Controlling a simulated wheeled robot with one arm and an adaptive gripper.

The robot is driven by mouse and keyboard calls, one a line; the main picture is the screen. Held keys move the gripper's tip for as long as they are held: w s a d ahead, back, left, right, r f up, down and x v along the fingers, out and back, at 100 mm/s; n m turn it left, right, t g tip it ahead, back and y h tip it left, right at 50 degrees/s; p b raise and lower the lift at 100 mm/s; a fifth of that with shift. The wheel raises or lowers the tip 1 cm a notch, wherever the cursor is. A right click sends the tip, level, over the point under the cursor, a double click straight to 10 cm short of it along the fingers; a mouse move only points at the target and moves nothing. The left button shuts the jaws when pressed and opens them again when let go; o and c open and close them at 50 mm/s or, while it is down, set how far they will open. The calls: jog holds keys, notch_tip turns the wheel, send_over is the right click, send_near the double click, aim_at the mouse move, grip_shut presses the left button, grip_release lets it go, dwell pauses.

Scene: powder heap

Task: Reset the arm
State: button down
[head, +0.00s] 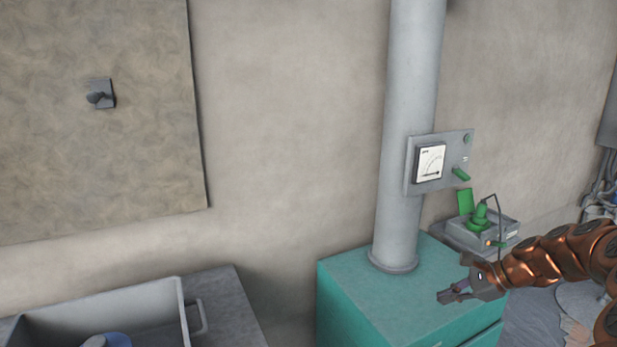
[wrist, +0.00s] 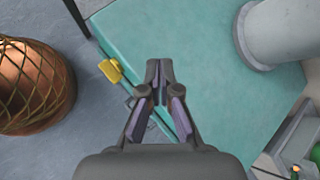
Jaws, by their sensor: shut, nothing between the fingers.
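My arm (head: 560,255) is copper-coloured and reaches in from the right edge in the head view. My gripper (head: 447,296) is over the front right part of the teal cabinet (head: 345,290). In the wrist view my gripper (wrist: 159,66) points over the teal top (wrist: 215,70), with its fingertips together and nothing between them. The fingers are dark grey with purple inner pads. I cannot tell the exact height above the cabinet.
A grey pipe (head: 400,150) rises from the cabinet and carries a gauge panel (head: 438,162). A grey box (head: 480,235) with green parts is behind my gripper. A grey tray (head: 100,310) stands at lower left. The wrist view shows a yellow piece (wrist: 110,71) and a copper round object (wrist: 30,85).

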jog(key=s+a+r+n+g+h+p, duration=0.1)
jog(key=s+a+r+n+g+p, duration=0.1)
jog(key=s+a+r+n, duration=0.45)
jog(key=s+a+r+n+g+h+p, duration=0.1)
jog(key=s+a+r+n+g, duration=0.2)
jog(key=s+a, duration=0.75)
jog(key=s+a+n+g+h+p, duration=0.2)
jog(key=s+n, duration=0.8)
jog(key=s, duration=1)
jog(key=f+h+p, duration=0.1)
jog(key=h+p, duration=0.1)
jog(key=h, duration=0.1)
